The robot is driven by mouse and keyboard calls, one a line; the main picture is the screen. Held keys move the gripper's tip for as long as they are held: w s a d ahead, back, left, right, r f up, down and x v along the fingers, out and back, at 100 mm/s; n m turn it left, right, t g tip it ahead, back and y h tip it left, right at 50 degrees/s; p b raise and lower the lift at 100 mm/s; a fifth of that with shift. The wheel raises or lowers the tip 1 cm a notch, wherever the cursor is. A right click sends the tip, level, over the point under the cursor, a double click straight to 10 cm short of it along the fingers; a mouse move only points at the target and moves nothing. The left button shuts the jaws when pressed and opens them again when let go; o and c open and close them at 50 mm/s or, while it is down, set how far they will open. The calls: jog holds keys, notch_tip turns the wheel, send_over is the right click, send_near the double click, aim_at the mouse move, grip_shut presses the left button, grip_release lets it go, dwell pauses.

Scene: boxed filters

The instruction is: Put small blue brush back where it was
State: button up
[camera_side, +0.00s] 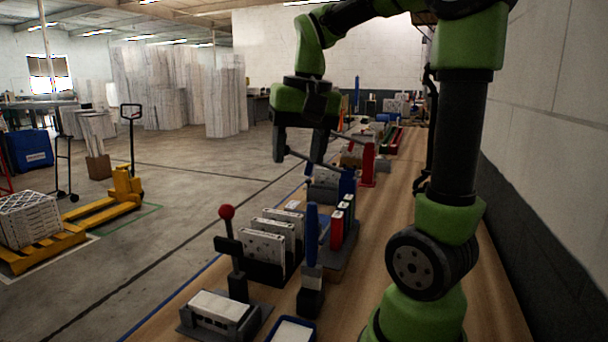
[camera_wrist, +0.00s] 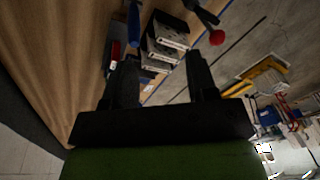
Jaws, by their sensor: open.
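A blue upright handle (camera_side: 312,228), which looks like the small blue brush, stands with a pale part below it in a dark block (camera_side: 310,303) at the front of the bench. The blue handle also shows at the top of the wrist view (camera_wrist: 133,22). My gripper (camera_side: 300,153) is open and empty, held above the bench and farther back than the handle. In the wrist view its two fingers (camera_wrist: 163,78) are apart with nothing between them. I cannot tell whether the handle's lower end is bristles.
White filters stand in a dark rack (camera_side: 262,270) left of the handle. A red-knobbed lever press (camera_side: 227,213) stands at the front left. Red and dark boxes (camera_side: 337,230) and a red stand (camera_side: 368,165) are behind. A blue-rimmed tray (camera_side: 292,331) is at the front edge.

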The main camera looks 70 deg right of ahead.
jog(key=s+a+n+t+y, duration=0.1)
jog(key=s+a+n+t, duration=0.1)
jog(key=a, duration=0.4)
jog(key=s+a+f+n+t+y, duration=0.1)
jog(key=s+a+n+t, duration=0.2)
jog(key=a, duration=0.4)
jog(key=shift+s+a+f+n, duration=0.2)
jog(key=shift+a+f+n, duration=0.1)
jog(key=shift+n, duration=0.5)
jog(key=shift+o, duration=0.3)
jog(key=shift+d, duration=0.1)
